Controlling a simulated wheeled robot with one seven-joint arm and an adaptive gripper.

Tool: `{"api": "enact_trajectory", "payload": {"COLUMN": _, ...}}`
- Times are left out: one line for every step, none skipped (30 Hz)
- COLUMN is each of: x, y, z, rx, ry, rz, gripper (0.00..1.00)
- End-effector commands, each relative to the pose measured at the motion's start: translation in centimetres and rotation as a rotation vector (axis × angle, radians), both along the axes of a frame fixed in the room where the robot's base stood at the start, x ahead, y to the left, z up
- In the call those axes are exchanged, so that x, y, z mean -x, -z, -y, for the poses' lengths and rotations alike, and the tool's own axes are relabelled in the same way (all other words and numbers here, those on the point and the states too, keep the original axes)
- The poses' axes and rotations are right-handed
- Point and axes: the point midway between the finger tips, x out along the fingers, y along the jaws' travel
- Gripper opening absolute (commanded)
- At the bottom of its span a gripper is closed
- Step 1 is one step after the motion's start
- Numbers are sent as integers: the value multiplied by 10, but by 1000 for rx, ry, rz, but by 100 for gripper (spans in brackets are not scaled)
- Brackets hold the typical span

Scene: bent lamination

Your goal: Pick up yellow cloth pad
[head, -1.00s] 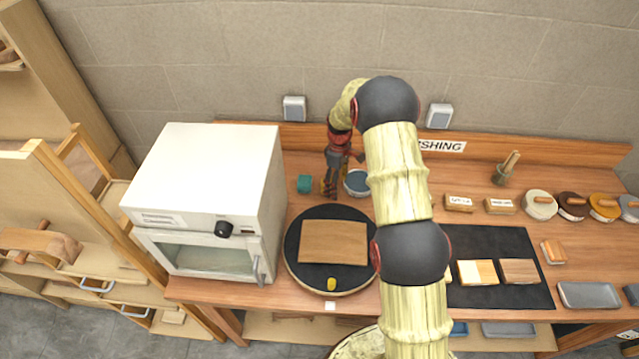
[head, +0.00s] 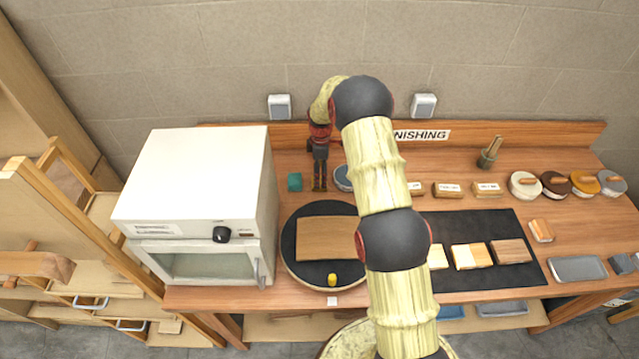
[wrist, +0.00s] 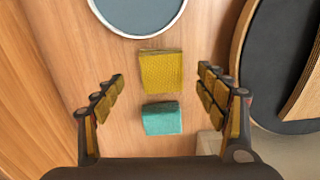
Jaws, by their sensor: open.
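The yellow cloth pad (wrist: 161,71) lies on the wooden bench in the wrist view, ahead of and between my open fingers. A teal pad (wrist: 162,118) lies beside it, nearer my palm; it also shows in the head view (head: 295,182). My gripper (wrist: 162,95) is open and empty, with one finger to each side of the pads. In the head view my gripper (head: 319,186) points down at the bench between the teal pad and a round dish. The yellow pad is hidden there behind my gripper.
The round blue-grey dish (wrist: 140,12) sits just beyond the yellow pad. A dark turntable (head: 290,250) with a wooden board (head: 325,238) is in front. A white oven (head: 195,190) stands at the left, and the wall is close behind.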

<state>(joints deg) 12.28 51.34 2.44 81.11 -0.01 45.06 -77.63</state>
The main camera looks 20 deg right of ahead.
Motion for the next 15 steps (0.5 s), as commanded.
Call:
{"api": "enact_trajectory", "payload": {"x": 1, "y": 8, "z": -1, "rx": 0, "ry": 0, "rz": -3, "gripper": 73}}
{"api": "enact_trajectory", "payload": {"x": 2, "y": 13, "z": -1, "rx": -1, "ry": 0, "rz": -4, "gripper": 73}}
{"api": "enact_trajectory", "payload": {"x": 2, "y": 19, "z": -1, "rx": -1, "ry": 0, "rz": -4, "gripper": 73}}
{"api": "enact_trajectory", "payload": {"x": 2, "y": 24, "z": -1, "rx": -1, "ry": 0, "rz": -4, "gripper": 73}}
{"api": "enact_trajectory", "payload": {"x": 2, "y": 28, "z": -1, "rx": 0, "ry": 0, "rz": -3, "gripper": 73}}
{"api": "enact_trajectory", "payload": {"x": 1, "y": 32, "z": -1, "rx": 0, "ry": 1, "rz": -3, "gripper": 73}}
{"api": "enact_trajectory", "payload": {"x": 1, "y": 35, "z": -1, "rx": 0, "ry": 1, "rz": -2, "gripper": 73}}
{"api": "enact_trajectory", "payload": {"x": 1, "y": 38, "z": -1, "rx": -1, "ry": 1, "rz": -2, "gripper": 73}}
{"api": "enact_trajectory", "payload": {"x": 1, "y": 40, "z": -1, "rx": -1, "ry": 1, "rz": -2, "gripper": 73}}
{"api": "enact_trajectory", "payload": {"x": 1, "y": 41, "z": -1, "rx": 0, "ry": 1, "rz": -1, "gripper": 73}}
{"api": "enact_trajectory", "payload": {"x": 1, "y": 42, "z": -1, "rx": 0, "ry": 1, "rz": -1, "gripper": 73}}
{"api": "enact_trajectory", "payload": {"x": 1, "y": 42, "z": -1, "rx": 0, "ry": 1, "rz": 0, "gripper": 73}}
{"api": "enact_trajectory", "payload": {"x": 1, "y": 42, "z": -1, "rx": 0, "ry": 1, "rz": 0, "gripper": 73}}
{"api": "enact_trajectory", "payload": {"x": 1, "y": 42, "z": -1, "rx": 0, "ry": 1, "rz": 0, "gripper": 73}}
{"api": "enact_trajectory", "payload": {"x": 1, "y": 42, "z": -1, "rx": 0, "ry": 1, "rz": 0, "gripper": 73}}
